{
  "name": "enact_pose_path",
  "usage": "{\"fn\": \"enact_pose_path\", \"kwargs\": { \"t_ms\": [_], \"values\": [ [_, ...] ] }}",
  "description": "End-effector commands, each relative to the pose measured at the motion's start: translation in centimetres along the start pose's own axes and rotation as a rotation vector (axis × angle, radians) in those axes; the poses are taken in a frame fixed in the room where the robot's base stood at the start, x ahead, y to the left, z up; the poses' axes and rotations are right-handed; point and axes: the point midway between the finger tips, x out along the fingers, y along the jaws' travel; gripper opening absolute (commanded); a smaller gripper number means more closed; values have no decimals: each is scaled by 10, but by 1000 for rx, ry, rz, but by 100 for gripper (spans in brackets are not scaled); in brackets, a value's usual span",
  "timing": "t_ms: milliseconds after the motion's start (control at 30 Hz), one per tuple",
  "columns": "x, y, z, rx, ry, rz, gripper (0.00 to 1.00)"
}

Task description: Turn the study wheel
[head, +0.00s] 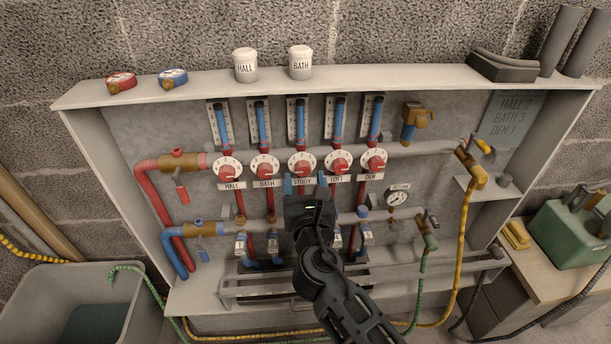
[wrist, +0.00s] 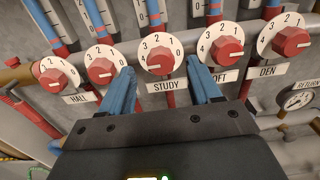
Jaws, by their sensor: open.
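The study wheel is a red knob on a white numbered dial, third in a row of several. In the head view the study wheel (head: 302,164) sits above its STUDY label (head: 302,181). In the wrist view the study wheel (wrist: 160,62) shows between and beyond my blue fingertips, with the STUDY label below it. My gripper (head: 305,186) is open, one finger on each side of the study wheel's label; it also shows in the wrist view (wrist: 161,75). The fingers appear apart from the red knob.
The loft wheel (wrist: 225,52) and bath wheel (wrist: 101,70) are close on either side of my fingers. The hall wheel (head: 227,169) and den wheel (head: 373,161) flank the row. A RETURN gauge (head: 397,198) and pipes sit lower right. A note (head: 514,116) reads HALL 2, BATH 3, DEN 1.

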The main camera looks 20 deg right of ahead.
Motion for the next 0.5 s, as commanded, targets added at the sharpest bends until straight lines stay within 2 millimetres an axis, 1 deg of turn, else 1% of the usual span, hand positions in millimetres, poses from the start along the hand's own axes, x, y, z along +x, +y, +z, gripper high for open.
{"fn": "enact_pose_path", "kwargs": {
  "t_ms": [33, 100, 200, 300, 500],
  "values": [
    [8, 0, 0, 1, -1, -2, 63],
    [16, -1, 0, 1, 0, -2, 63],
    [23, -1, 0, 2, 0, -1, 63],
    [26, -1, 0, 2, 0, -1, 63],
    [26, -1, 0, 3, 1, 0, 63]
  ]
}}
